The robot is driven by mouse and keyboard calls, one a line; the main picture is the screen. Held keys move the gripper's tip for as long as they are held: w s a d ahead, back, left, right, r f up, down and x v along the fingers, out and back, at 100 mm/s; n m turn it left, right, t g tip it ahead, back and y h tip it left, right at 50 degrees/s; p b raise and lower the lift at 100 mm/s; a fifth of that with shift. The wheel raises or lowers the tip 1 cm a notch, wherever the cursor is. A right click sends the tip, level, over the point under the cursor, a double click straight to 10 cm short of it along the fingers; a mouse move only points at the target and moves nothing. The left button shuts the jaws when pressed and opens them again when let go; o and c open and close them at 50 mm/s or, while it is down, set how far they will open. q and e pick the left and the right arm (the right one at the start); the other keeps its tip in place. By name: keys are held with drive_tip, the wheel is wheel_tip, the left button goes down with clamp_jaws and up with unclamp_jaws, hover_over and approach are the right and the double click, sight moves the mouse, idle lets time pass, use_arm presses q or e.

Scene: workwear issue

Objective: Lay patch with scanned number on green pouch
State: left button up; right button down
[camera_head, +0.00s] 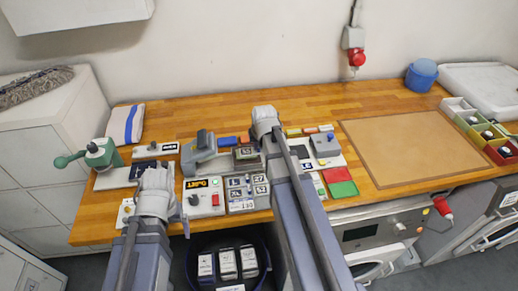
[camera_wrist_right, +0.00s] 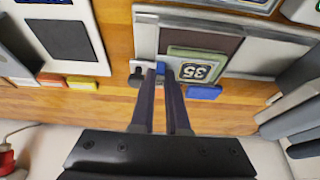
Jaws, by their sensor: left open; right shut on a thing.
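A green flat piece (camera_head: 343,189), likely the green pouch, lies at the counter's front edge, right of centre. An olive patch numbered 35 (camera_wrist_right: 195,68) lies on a brown plate in a grey-framed unit (camera_wrist_right: 147,38); the patch also shows in the head view (camera_head: 246,151). My right gripper (camera_wrist_right: 160,72) is beside the patch, shut on a small part at the unit's edge; its fingers hide most of that part. A tray of numbered patches (camera_head: 241,207) stands in front of the unit. My left gripper (camera_head: 161,190) is open and empty, left of the yellow-display box (camera_head: 205,200).
A red flat piece (camera_head: 336,174) lies behind the green one. A grey device (camera_head: 198,155) and green hand press (camera_head: 97,155) stand at left. A brown mat (camera_head: 410,150) lies clear at right, beside coloured bins (camera_head: 470,118). A dark tub (camera_head: 225,240) stands below the front edge.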

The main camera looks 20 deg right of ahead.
drive_tip(key=shift+f, duration=0.2)
drive_tip(key=c, duration=0.9)
unclamp_jaws()
drive_tip(key=shift+r, duration=0.1)
drive_tip(key=shift+p+v, duration=0.6)
drive_tip(key=shift+v, duration=0.2)
drive_tip(key=p+v, duration=1)
drive_tip(key=shift+r, duration=0.35)
